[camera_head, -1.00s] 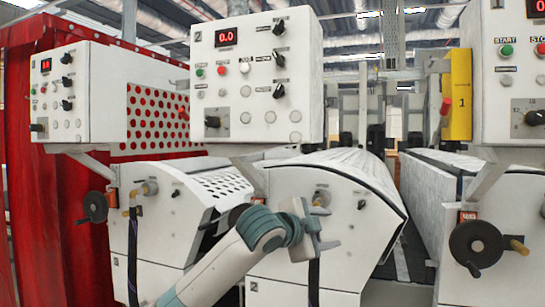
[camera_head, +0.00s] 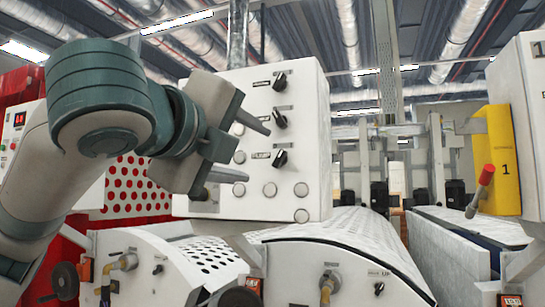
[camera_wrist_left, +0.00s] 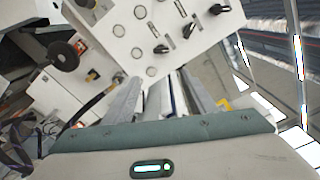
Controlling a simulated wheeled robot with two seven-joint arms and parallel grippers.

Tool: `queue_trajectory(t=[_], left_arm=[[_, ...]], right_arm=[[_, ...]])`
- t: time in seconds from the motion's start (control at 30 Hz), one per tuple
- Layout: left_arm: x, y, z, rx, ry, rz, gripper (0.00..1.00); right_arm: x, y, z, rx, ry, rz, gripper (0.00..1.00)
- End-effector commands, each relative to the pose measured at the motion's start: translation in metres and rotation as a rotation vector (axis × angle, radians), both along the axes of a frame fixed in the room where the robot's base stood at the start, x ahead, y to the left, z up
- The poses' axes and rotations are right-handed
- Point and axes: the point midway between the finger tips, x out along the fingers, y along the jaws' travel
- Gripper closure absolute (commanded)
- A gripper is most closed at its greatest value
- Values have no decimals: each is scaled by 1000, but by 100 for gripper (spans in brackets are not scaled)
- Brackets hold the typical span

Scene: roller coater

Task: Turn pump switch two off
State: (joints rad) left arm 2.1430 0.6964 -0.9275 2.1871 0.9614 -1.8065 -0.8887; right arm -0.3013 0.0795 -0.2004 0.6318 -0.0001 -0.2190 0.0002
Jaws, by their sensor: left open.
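The white control box of machine two (camera_head: 312,205) stands in the middle of the head view. A column of black rotary knobs is on its front: an upper knob (camera_head: 280,81), a middle knob (camera_head: 280,118) and a lower knob (camera_head: 280,158). Their labels are too small to read surely. The same knobs show in the left wrist view, with one (camera_wrist_left: 161,49) nearest the fingers. My left gripper (camera_head: 256,153) is open and empty, with its fingers pointing toward the lower knob, which appears just right of them. Contact cannot be told. My arm hides the box's left part and display.
A perforated machine cover (camera_head: 205,262) and a white roller housing (camera_head: 350,240) lie below the box. Another control box (camera_head: 92,190) is partly hidden behind my arm.

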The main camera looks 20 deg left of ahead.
Motion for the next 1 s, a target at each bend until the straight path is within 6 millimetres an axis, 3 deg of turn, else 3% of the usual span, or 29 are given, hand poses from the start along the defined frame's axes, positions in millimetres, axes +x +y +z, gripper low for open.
queue_trajectory(t=[0.1,0.2,0.57,0.77,1.0], left_arm=[[-17,7,9,37,-22,26,48],[-22,9,11,50,-26,34,48],[-21,9,11,50,-25,35,48],[-12,9,11,49,-22,35,48],[18,8,13,50,-22,37,48]], right_arm=[[-5,-2,1,-3,10,0,69],[-6,-2,1,-4,12,0,69],[-6,-2,1,-4,12,0,69],[-6,-2,6,-4,12,0,69],[-6,-2,20,-4,12,0,69]])
